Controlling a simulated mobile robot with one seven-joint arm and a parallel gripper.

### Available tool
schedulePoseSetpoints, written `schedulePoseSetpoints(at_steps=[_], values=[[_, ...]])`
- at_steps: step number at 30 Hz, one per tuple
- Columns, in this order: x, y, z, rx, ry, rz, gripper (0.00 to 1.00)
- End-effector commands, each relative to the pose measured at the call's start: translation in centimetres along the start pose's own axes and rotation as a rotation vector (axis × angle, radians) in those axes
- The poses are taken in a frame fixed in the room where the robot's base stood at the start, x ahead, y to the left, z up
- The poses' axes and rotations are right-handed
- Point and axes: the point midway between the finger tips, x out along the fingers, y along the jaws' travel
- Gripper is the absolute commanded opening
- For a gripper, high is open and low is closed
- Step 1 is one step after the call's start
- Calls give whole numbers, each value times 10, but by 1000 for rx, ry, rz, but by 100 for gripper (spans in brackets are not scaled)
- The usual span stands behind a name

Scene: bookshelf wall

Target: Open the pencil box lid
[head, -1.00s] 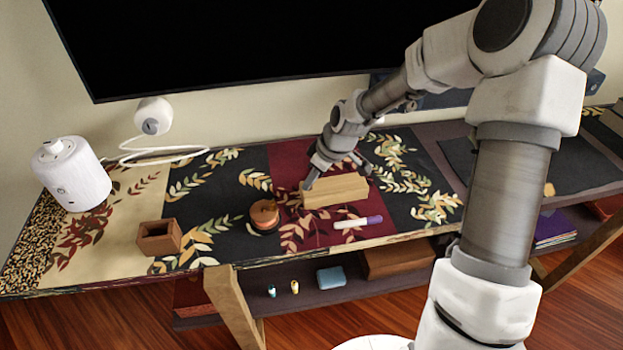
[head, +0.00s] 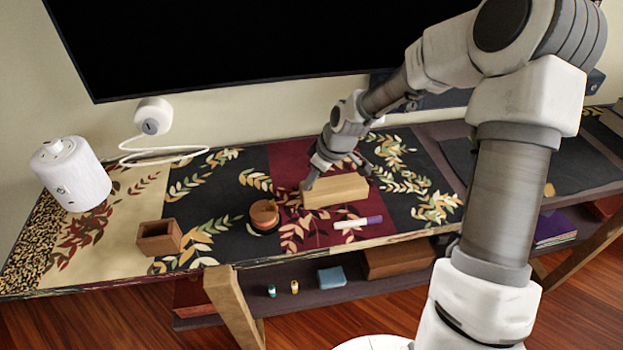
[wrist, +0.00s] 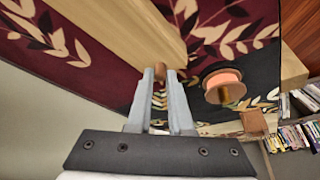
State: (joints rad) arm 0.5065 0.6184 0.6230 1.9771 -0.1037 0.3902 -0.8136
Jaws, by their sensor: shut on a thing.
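The pencil box (head: 338,191) is a long light-wood block shape on the dark red part of the table runner. It also runs diagonally across the wrist view (wrist: 135,45). Its top looks closed, with no gap that I can make out. My gripper (head: 311,183) is at the left end of the box, low over it. In the wrist view my gripper (wrist: 165,80) has its fingers close together around a small brown piece (wrist: 172,88) by the box's end. I cannot tell whether this piece belongs to the lid. The fingers hide part of it.
A round orange-brown container (head: 264,214) stands just left of the box. A purple-and-white marker (head: 358,222) lies in front. A small open wooden cup (head: 159,238) and a white cylinder device (head: 72,175) stand further left. The screen (head: 230,40) is behind.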

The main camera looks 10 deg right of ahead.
Motion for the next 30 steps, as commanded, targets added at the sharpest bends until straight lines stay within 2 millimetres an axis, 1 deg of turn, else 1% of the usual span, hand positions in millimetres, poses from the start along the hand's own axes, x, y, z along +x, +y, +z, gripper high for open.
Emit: schedulePoseSetpoints(at_steps=[9, 12, 14, 17, 21, 24, 27, 30], values=[[0, 0, 0, 0, 0, 0, 0], [-4, 6, 4, 2, 0, 0, 0], [-8, 13, 10, 6, -1, 0, 0], [-16, 30, 25, 8, 0, 1, 0], [-27, 58, 51, 9, 1, 1, 0], [-32, 75, 67, 6, 1, 0, 0], [-35, 87, 78, 4, 1, 1, 0], [-36, 92, 84, 2, 1, 1, 0]])
